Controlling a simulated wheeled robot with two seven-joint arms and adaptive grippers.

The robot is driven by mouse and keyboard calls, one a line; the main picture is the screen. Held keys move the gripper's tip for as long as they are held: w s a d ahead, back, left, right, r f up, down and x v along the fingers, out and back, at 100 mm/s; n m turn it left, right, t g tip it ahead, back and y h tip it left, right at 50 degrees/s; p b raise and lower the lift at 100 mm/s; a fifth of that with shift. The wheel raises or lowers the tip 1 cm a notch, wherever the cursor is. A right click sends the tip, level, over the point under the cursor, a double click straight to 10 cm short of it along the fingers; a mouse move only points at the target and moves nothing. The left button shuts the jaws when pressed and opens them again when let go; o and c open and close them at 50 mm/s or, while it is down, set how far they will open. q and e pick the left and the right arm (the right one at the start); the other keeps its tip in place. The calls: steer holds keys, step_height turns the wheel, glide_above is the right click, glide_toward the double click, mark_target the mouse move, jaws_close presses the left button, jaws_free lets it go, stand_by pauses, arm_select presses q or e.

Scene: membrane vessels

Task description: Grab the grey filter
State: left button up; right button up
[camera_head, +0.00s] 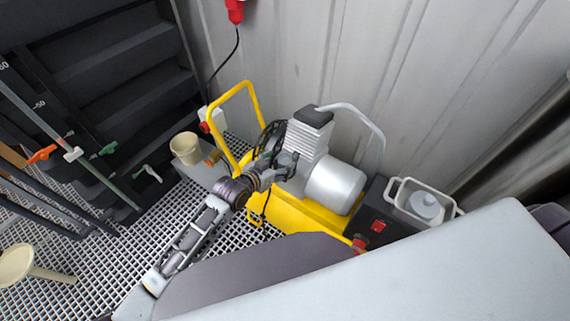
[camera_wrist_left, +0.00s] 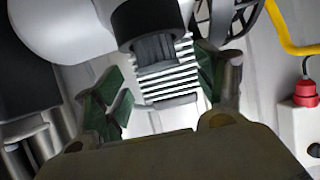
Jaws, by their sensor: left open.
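A yellow-framed machine (camera_head: 290,212) carries a light grey ribbed block (camera_head: 307,137) with a dark cap (camera_head: 312,113) and a smooth grey cylinder (camera_head: 335,186). I cannot tell for sure which grey part is the filter. My left gripper (camera_head: 287,163) is beside the lower left of the ribbed block. In the left wrist view, my open left gripper (camera_wrist_left: 168,88) has its dark green pads apart on either side of the ribbed block (camera_wrist_left: 165,78). A dark round part with a grey pleated face (camera_wrist_left: 153,48) is just beyond. I see no contact. My right gripper is out of view.
The yellow handle (camera_head: 243,95) and black cables stand close to the left arm. A curved grey pipe (camera_head: 365,125) arches behind the cylinder. A pale container (camera_head: 403,195) holds a light grey round object (camera_head: 426,206).

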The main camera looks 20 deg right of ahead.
mark_target(284, 160)
arm_select(q)
steer(key=shift+x, duration=1.5)
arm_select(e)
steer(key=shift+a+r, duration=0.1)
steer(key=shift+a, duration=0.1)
arm_select(q)
steer(key=shift+d, duration=0.1)
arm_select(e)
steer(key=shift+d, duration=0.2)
arm_select(q)
steer(key=c, duration=1.1)
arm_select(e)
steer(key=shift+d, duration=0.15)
arm_select(q)
steer(key=shift+r, duration=0.1)
